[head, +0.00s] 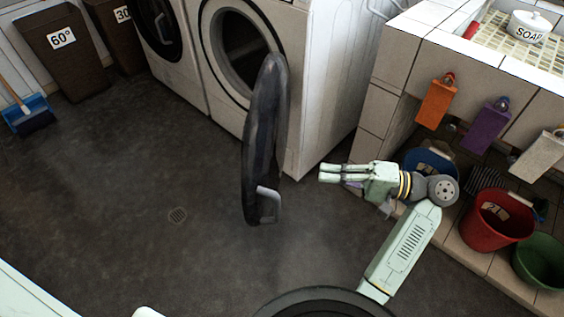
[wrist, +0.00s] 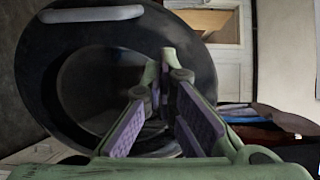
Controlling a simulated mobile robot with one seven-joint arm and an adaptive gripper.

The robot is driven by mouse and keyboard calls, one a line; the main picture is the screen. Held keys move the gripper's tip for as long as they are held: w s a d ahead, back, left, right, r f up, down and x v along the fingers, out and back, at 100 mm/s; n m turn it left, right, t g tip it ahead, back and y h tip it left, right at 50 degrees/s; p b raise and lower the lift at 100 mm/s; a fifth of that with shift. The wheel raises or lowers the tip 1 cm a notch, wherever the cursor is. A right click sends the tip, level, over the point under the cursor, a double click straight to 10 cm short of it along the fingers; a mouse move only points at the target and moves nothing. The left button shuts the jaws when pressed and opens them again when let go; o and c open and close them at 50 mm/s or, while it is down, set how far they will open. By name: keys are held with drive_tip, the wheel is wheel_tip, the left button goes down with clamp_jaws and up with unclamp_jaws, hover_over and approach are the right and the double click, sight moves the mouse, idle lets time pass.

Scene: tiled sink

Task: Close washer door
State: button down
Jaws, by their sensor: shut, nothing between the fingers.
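The washer (head: 275,120) is white, with a dark round opening (head: 243,55) at the top centre of the head view. Its dark round door (head: 262,150) stands wide open, seen nearly edge-on, with a grey handle (head: 268,200) at its near end. In the wrist view the door (wrist: 185,45) fills the upper left, its handle (wrist: 92,14) near the top edge. My gripper (head: 322,173) is shut and empty, to the right of the door and apart from it in the head view. The gripper fingers (wrist: 163,115) overlap the door in the wrist view.
A second white machine (head: 172,60) stands left of the washer. A tiled sink (head: 460,60) with hanging coloured tags is on the right, with red (head: 495,220) and green (head: 540,260) buckets below.

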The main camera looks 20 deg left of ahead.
drive_tip(key=p, duration=0.4)
approach(266, 166)
drive_tip(key=shift+p+x, duration=0.45)
drive_tip(key=shift+x, duration=2.95)
